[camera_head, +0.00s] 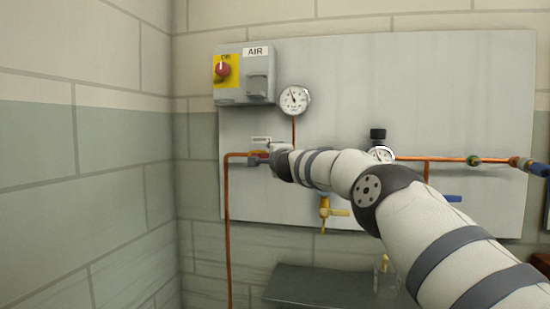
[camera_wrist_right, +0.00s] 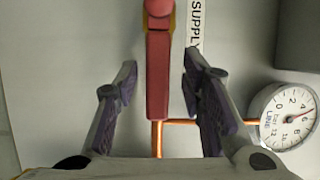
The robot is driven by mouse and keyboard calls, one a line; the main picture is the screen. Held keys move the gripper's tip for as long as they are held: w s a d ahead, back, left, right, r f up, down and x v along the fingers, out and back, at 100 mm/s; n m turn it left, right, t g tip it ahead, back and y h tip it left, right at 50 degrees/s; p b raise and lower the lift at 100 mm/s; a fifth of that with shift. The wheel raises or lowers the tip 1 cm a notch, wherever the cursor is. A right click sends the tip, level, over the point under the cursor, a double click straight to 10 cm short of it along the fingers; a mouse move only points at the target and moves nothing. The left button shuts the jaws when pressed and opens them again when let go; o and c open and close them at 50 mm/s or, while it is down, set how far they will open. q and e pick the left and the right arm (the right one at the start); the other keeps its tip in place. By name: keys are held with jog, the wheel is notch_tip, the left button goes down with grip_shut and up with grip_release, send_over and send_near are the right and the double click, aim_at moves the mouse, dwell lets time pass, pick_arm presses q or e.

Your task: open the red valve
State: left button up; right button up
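The red valve's long handle (camera_wrist_right: 157,75) shows in the right wrist view, upright in the picture and running up between the fingertips. My right gripper (camera_wrist_right: 160,66) is open, with one finger on each side of the handle and a visible gap to both. In the head view my right arm reaches in from the right to the copper pipe at the panel's left. There the end of the arm hides most of the valve and the fingers cannot be made out. My left gripper is not in view.
A white "SUPPLY" label (camera_wrist_right: 197,25) is beside the handle. A LINE gauge (camera_wrist_right: 286,117) is close to the right finger. A grey AIR box (camera_head: 244,75) with a red knob (camera_head: 222,69) and a gauge (camera_head: 294,100) are above. A yellow valve (camera_head: 327,211) hangs below my arm, above a dark shelf (camera_head: 315,286).

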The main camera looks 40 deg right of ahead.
jog(key=v, duration=1.2)
